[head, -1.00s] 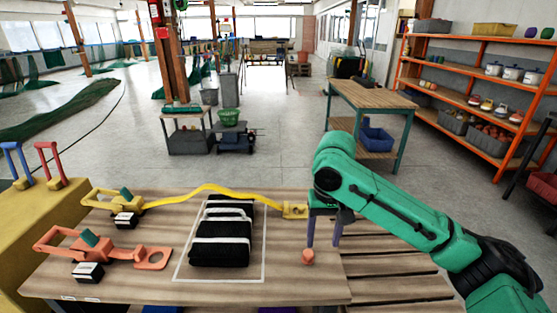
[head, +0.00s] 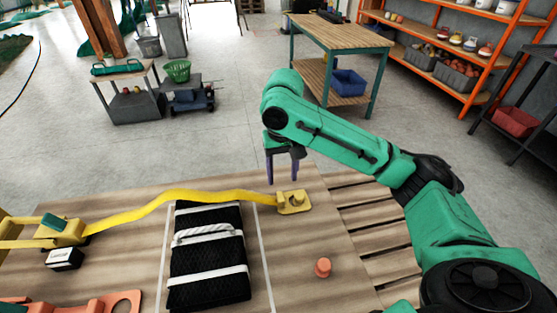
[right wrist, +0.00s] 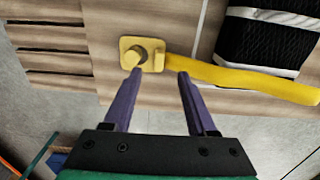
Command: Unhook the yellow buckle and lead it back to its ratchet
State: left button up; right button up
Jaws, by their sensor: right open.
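The yellow buckle (head: 297,207) lies at the far right of the table, flat around a short yellow peg (head: 283,198). In the right wrist view the buckle (right wrist: 158,65) has the peg (right wrist: 134,56) standing in its hole. The yellow strap (head: 170,198) runs left from it to the yellow ratchet (head: 68,228). My right gripper (head: 282,181) is open and empty, its purple fingers pointing down just beyond the buckle. In the right wrist view the gripper (right wrist: 160,72) has its fingertips apart near the buckle's edge and the strap. My left gripper is out of view.
A black bundle with white straps (head: 207,268) lies in a white outline left of the buckle. An orange peg (head: 323,267) stands nearer me. Slatted wood (head: 365,225) lies to the right.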

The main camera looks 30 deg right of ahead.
send_over(282, 199)
notch_tip(282, 199, down, 5)
jog(key=shift+a+r, duration=0.1)
notch_tip(282, 199, down, 5)
jog(key=shift+f+b, duration=0.1)
jog(key=shift+b, duration=0.3)
jog(key=shift+f, duration=0.45)
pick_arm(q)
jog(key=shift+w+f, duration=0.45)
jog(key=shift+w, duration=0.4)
pick_arm(e)
grip_shut()
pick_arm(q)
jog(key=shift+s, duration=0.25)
